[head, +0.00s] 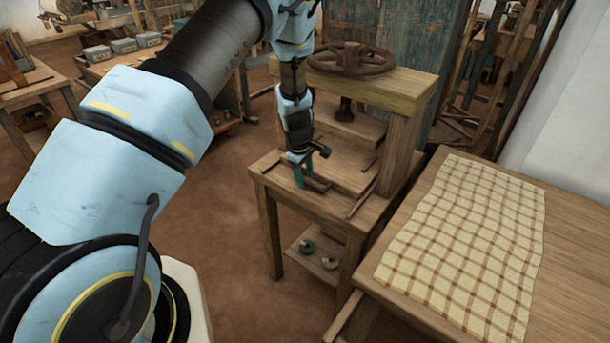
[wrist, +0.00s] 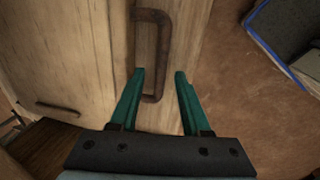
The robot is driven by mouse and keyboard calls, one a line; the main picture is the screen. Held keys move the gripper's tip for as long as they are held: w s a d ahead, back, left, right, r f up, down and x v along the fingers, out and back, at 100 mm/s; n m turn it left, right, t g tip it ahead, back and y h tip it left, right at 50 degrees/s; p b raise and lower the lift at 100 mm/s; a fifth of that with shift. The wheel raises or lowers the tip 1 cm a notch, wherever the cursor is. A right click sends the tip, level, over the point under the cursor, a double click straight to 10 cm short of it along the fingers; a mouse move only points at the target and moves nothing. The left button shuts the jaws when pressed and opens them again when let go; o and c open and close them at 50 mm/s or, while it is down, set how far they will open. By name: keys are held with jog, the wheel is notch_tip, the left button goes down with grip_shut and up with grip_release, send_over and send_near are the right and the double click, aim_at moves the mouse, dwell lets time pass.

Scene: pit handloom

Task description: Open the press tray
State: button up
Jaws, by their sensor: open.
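The wooden press (head: 408,92) stands in the middle of the head view, with a rusty handwheel on top. Its tray (head: 345,172) is a flat wooden board low in the frame. A rusty, U-shaped handle (wrist: 164,30) shows on pale wood in the wrist view. My gripper (head: 304,180) is at the front of the press, pointing down by the tray. In the wrist view my gripper (wrist: 159,72) is open, with its green fingers on either side of the handle's near end. I cannot tell whether they touch it. In the head view the gripper partly hides the handle.
A table (head: 572,255) with a checked cloth (head: 465,240) stands close on the right of the press. Small round items (head: 307,247) lie on the press's lower shelf. A bench with grey boxes (head: 122,46) is at the back left. The brown floor in front is clear.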

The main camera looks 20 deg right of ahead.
grip_shut()
dwell(0.4)
dwell(1.1)
